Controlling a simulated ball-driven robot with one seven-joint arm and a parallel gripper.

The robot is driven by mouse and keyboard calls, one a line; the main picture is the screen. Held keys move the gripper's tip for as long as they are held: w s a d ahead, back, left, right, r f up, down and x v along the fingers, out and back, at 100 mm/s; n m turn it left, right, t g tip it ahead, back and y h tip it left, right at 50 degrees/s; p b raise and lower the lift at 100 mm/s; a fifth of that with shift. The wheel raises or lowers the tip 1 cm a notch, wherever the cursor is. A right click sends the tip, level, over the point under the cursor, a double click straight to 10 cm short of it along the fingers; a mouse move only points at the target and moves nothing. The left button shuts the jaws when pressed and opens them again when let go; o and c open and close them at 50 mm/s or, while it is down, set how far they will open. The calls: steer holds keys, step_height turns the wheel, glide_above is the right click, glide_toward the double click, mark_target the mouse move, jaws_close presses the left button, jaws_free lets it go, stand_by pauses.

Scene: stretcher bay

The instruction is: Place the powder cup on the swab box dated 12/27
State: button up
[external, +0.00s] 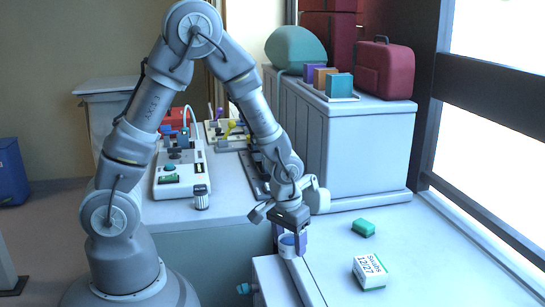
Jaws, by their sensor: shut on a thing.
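The powder cup (287,247) is a small pale cup with blue on it. My gripper (289,242) is shut on it, with one finger on each side, near the left edge of the white counter. The fingers partly hide the cup, and I cannot tell whether its base touches the surface below. The swab box (369,272) is white with a green side and reads "Swabs 12/27". It lies on the counter to the right of and nearer the camera than my gripper, apart from it. Its visible top is bare.
A long grey cabinet (350,150) stands behind, bearing a red case (384,70) and a teal bag (295,48). A dark-banded jar (201,197) and a white device (181,170) stand left.

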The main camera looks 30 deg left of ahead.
steer(key=s+d+r+p, duration=0.3)
steer(key=d+r+p, duration=0.15)
steer(key=d, duration=0.35)
steer(key=b, duration=0.2)
glide_above(372, 263)
step_height(372, 263, down, 2)
steer(key=shift+s, duration=0.15)
step_height(372, 263, down, 4)
steer(key=shift+r+b, duration=0.25)
steer(key=shift+b, duration=0.45)
steer(key=shift+a+r, duration=0.1)
steer(key=o, duration=1)
steer(key=shift+o, duration=0.2)
step_height(372, 263, up, 12)
steer(key=s+p, duration=0.1)
steer(key=p, duration=0.1)
steer(key=shift+s+a+p, duration=0.15)
steer(key=shift+s+p, duration=0.1)
steer(key=shift+p, duration=0.15)
